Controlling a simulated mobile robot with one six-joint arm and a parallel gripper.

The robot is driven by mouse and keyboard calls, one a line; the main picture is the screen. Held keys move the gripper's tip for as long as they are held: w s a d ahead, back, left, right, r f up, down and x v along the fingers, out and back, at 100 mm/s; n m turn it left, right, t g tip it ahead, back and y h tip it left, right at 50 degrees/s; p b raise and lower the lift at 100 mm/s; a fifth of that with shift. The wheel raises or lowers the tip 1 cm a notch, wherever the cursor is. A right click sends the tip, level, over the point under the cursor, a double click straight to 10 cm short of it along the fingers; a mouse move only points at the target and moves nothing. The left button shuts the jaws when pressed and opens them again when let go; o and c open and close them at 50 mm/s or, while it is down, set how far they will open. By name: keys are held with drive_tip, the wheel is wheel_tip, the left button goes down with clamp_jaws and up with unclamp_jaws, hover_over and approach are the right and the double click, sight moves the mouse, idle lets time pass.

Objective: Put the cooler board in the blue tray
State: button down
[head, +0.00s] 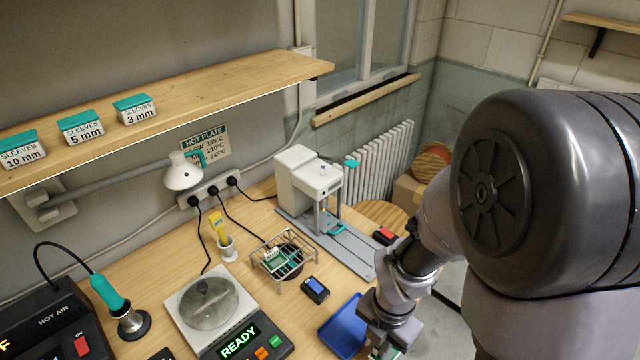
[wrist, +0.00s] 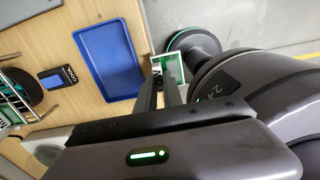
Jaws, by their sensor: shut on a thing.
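My gripper (wrist: 167,86) is shut on a small green board (wrist: 171,65) with a white part, seen at the fingertips in the wrist view. In the head view my gripper (head: 390,338) is at the lower middle, and only a sliver of green shows beneath it. The empty blue tray (head: 341,327) lies on the bench just left of my gripper; it also shows in the wrist view (wrist: 110,60). The held board appears beside the tray's right edge, not over it. Another green board (head: 282,259) sits in the wire rack. No marking tells me which board is cooler.
A white press (head: 310,180) stands at the back. The hot plate (head: 208,300) is at left. The bench's right edge is near my gripper.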

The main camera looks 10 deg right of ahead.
drive_tip(key=b, duration=0.3)
hover_over(347, 324)
drive_tip(key=shift+f, duration=0.7)
drive_tip(key=shift+w+f, duration=0.15)
drive_tip(key=shift+f, duration=0.15)
drive_tip(key=shift+f+b, duration=0.7)
drive_tip(key=shift+f, duration=0.65)
drive_tip(key=shift+f, duration=0.15)
drive_tip(key=c, duration=1.8)
unclamp_jaws()
drive_tip(key=shift+o, duration=0.2)
